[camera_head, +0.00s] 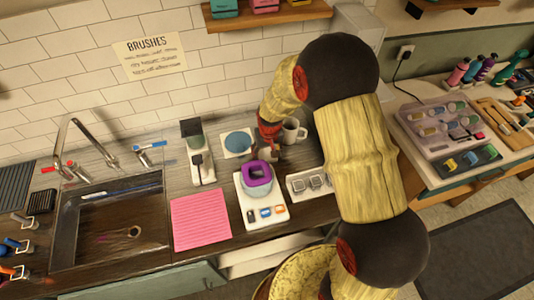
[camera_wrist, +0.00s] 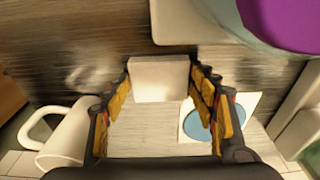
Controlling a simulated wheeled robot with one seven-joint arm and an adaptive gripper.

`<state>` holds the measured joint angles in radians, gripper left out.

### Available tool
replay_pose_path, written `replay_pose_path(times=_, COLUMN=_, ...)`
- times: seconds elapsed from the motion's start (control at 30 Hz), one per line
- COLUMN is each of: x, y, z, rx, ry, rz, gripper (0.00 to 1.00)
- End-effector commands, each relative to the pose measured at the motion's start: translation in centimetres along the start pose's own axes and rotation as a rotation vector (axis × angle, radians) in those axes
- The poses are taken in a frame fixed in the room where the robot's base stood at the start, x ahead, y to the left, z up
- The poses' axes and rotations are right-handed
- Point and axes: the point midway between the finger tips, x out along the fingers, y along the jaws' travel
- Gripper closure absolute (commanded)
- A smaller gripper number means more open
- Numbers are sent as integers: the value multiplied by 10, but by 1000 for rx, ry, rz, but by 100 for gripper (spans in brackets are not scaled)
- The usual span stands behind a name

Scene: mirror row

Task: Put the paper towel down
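A small pale block, which I take to be the paper towel (camera_wrist: 160,80), sits between my fingertips in the wrist view. My gripper (camera_wrist: 161,78) has a finger against each side of it and appears closed on it. In the head view my gripper (camera_head: 270,138) is low over the back of the counter, between the white mug and the blue round on a white card. The towel is small and partly hidden there. I cannot tell whether its underside touches the counter.
The white mug (camera_head: 293,131) stands close right of my gripper, the blue round (camera_head: 238,142) close left. A purple-topped container (camera_head: 257,173) is in front. A pink mat (camera_head: 201,219) and the sink (camera_head: 108,220) lie further left. Little bare counter shows around the gripper.

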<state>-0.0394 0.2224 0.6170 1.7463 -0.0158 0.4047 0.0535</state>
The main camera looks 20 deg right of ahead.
Motion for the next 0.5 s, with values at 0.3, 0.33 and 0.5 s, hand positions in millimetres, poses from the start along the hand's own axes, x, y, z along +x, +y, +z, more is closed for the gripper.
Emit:
replay_pose_path(times=0.3, x=0, y=0, z=0, rx=0, ry=-1, rz=0, gripper=27)
replay_pose_path(times=0.33, x=0, y=0, z=0, rx=0, ry=-1, rz=0, gripper=27)
replay_pose_path(times=0.5, x=-1, y=0, z=0, rx=0, ry=0, rz=0, gripper=27)
